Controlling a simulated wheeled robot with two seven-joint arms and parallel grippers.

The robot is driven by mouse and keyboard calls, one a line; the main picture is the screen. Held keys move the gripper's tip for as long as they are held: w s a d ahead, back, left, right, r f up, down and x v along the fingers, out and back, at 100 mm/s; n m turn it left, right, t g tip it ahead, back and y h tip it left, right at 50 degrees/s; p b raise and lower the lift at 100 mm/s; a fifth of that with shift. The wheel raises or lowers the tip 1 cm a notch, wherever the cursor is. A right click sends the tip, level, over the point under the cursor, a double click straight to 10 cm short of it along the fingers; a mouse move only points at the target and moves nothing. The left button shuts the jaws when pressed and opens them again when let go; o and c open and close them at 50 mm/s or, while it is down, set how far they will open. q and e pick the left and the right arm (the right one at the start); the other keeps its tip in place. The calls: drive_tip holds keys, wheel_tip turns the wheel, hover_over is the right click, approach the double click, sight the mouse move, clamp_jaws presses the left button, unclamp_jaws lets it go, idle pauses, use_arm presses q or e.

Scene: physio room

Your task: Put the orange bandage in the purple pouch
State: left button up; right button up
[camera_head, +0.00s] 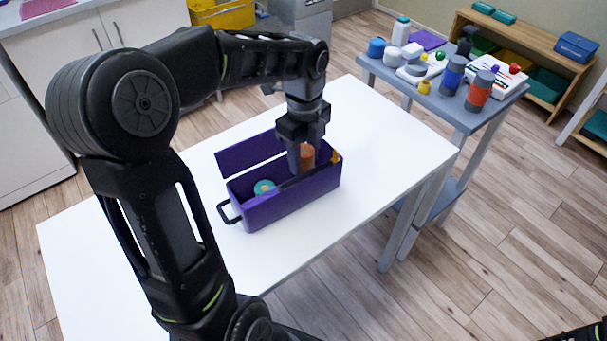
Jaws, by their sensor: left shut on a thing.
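The purple pouch (290,203) is an open-topped box with a raised lid at its back and a dark handle at its left end. It stands on the white table. My left gripper (301,165) points down into the right part of the pouch, shut on the orange bandage (307,152). The bandage is partly hidden by the gripper fingers and the pouch wall; I cannot tell if it touches the pouch floor. A teal roll (264,187) lies in the left part of the pouch. A small piece of my right arm may show at the bottom right corner; its gripper is not visible.
The white table (385,150) is clear around the pouch. A grey side table (465,115) at the upper right holds bottles, a white tray and small coloured items. A wooden shelf (530,45) stands behind it. A yellow bin (222,14) is at the back.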

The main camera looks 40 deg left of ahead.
sight(304, 150)
use_arm(q)
drive_tip(key=shift+f, duration=0.5)
drive_tip(key=shift+f, duration=2.25)
drive_tip(key=shift+f, duration=0.15)
drive_tip(key=o, duration=1.3)
drive_tip(key=shift+o, duration=0.2)
wheel_tip(304, 150, up, 12)
drive_tip(key=shift+r, duration=0.15)
